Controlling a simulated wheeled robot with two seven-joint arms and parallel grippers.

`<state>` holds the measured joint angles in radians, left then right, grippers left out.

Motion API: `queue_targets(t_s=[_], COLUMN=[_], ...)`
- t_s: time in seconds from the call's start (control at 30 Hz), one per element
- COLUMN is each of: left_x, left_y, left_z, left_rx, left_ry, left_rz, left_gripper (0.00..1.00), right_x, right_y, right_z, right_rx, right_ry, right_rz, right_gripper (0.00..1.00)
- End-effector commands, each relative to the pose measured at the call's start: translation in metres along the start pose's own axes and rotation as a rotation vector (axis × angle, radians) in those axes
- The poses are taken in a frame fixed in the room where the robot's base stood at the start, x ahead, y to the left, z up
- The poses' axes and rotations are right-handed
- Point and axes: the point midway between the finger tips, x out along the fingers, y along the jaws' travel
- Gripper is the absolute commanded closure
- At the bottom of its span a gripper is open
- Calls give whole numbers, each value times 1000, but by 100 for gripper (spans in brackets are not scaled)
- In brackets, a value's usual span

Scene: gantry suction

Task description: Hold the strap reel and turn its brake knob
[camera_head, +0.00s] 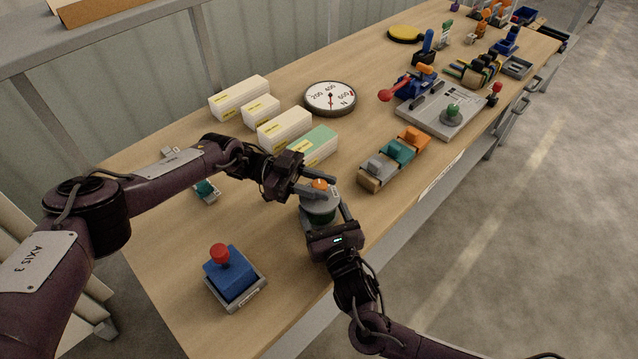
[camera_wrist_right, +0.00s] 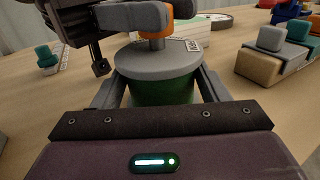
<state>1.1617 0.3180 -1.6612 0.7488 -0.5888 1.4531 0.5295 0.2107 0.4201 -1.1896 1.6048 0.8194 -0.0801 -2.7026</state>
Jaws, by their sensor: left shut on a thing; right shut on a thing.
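The strap reel (camera_head: 320,211) is a short drum with a grey top and dark green side, standing upright on the wooden table near its front edge. It shows large in the right wrist view (camera_wrist_right: 160,90). The orange brake knob (camera_head: 320,184) sits on top of it. My right gripper (camera_head: 325,212) is shut on the reel's side, one finger on each side of the drum. My left gripper (camera_head: 318,188) is shut on the brake knob from the left. In the right wrist view its fingers (camera_wrist_right: 155,18) partly hide the knob (camera_wrist_right: 156,35).
A blue block with a red knob (camera_head: 231,275) stands left of the reel. White and green boxes (camera_head: 284,130), a round dial (camera_head: 330,97) and a wooden holder with coloured blocks (camera_head: 393,160) lie behind and to the right. A grey plate with a green knob (camera_head: 440,110) is farther off.

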Motion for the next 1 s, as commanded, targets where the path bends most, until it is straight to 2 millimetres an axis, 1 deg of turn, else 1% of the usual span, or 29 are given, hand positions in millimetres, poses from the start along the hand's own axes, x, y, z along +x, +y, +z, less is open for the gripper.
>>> queue_targets(t_s=[0.03, 0.2, 0.5, 1.0], left_x=[3, 2, 1, 0], left_y=[0, -1, -1, 0], left_z=[3, 3, 3, 2], left_rx=[-1, -2, 0, 0], left_ry=[-6, -1, -1, -5], left_rz=[32, 117, 211, 242], left_gripper=[93, 93, 93, 93], right_x=[0, 0, 0, 0], right_y=[2, 3, 4, 4], right_z=[1, 1, 2, 2], right_rx=[1, 1, 1, 2], right_ry=[-3, -3, -5, -4], right_rz=[5, 6, 8, 9], right_gripper=[82, 82, 82, 82])
